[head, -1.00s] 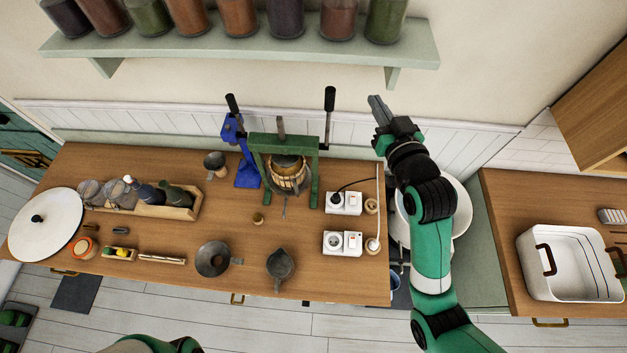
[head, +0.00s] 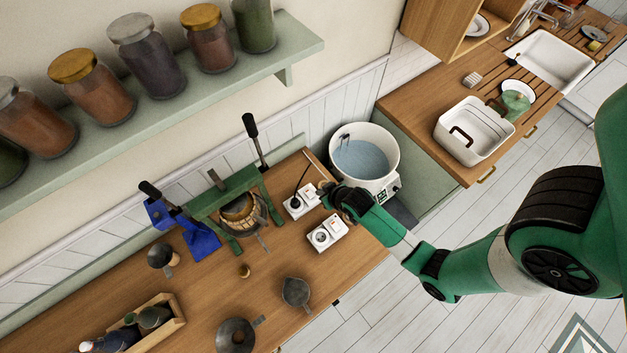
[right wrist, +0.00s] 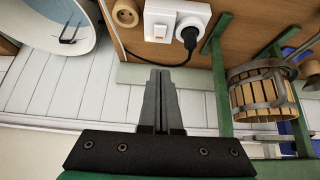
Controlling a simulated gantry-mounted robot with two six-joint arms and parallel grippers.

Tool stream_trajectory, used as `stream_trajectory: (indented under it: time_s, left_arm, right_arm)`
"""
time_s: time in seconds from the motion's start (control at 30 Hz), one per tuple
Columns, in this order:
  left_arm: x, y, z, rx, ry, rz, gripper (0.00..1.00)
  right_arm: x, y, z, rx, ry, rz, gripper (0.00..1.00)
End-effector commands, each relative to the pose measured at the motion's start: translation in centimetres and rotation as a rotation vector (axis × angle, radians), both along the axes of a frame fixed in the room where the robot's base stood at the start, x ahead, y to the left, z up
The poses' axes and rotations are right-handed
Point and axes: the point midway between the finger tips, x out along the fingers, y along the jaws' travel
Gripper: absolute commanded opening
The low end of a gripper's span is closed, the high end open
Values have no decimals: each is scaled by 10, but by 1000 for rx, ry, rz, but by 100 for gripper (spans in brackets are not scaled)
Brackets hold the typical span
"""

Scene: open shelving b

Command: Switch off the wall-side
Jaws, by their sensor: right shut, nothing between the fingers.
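The wall-side socket unit (head: 293,212) is a white block on the worktop with a black plug and cord in its socket and a rocker switch (head: 308,196) beside it. My right gripper (head: 323,187) is shut and empty, close beside this unit. In the right wrist view its fingertips (right wrist: 160,72) point toward the switch with a visible gap in the picture; exact height is unclear. A second socket unit (head: 327,233) sits nearer the front edge. My left gripper is out of view.
A green press with a wooden basket (head: 240,212) stands left of the units, with a long black-handled lever (head: 250,127) behind. A white tub of water (head: 358,158) stands beyond the worktop's right end. A jar shelf (head: 190,95) overhangs the wall side.

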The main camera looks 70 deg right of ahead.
Motion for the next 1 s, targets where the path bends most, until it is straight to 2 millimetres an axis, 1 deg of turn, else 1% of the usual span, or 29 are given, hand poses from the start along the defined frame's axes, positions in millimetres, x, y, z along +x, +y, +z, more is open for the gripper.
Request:
stream_trajectory:
  time_s: [0.17,0.4,0.53,0.6,0.67,0.7,0.8,1.0]
  left_arm:
    - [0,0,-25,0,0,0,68]
    - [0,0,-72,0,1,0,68]
    - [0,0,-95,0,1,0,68]
    - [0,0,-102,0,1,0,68]
    - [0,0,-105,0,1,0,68]
    - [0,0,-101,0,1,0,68]
    - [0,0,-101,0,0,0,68]
    - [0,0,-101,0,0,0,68]
  right_arm:
    - [11,-7,-25,0,-2,1,0]
    - [37,-24,-70,0,-2,0,0]
    - [51,-33,-91,-1,-2,0,0]
    - [46,-30,-102,1,2,0,0]
    - [45,-29,-108,1,2,0,0]
    - [45,-28,-109,1,2,0,0]
    - [44,-28,-116,1,0,1,0]
    - [43,-27,-119,0,-1,1,0]
